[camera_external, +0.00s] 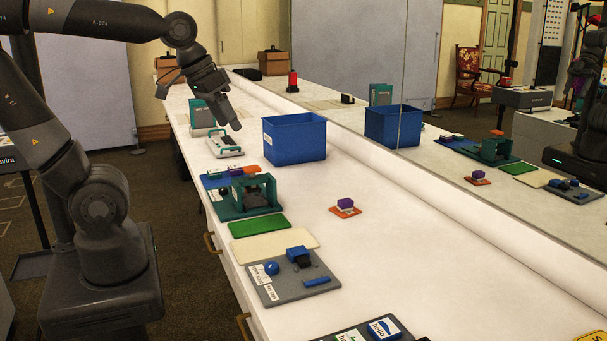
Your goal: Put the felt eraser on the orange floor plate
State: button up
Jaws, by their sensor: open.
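A small orange plate (345,212) lies on the white table right of the middle, with a purple block (345,202) on it. I cannot tell for sure whether this purple block is the felt eraser, and I see no other clear eraser. A smaller orange piece (251,169) lies by the blue plate further back. My gripper (228,117) is open and points down over the far part of the table. It is above or near a white tray with teal handles (226,150), well away from the orange plate. Whether it touches the tray is unclear.
A blue bin (294,138) stands behind the orange plate. A teal stand (248,199), a green plate (259,226), a cream plate (274,246) and a grey board (292,284) line the left edge. A mirror runs along the right.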

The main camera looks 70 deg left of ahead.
jog(key=s, duration=0.1)
jog(key=s+f+m, duration=0.1)
jog(key=s, duration=0.1)
jog(key=s+m, duration=0.1)
jog(key=shift+s+d+f+t, duration=0.25)
jog(key=shift+d+f+t, duration=0.05)
jog(key=shift+f, duration=0.1)
dwell(0.9)
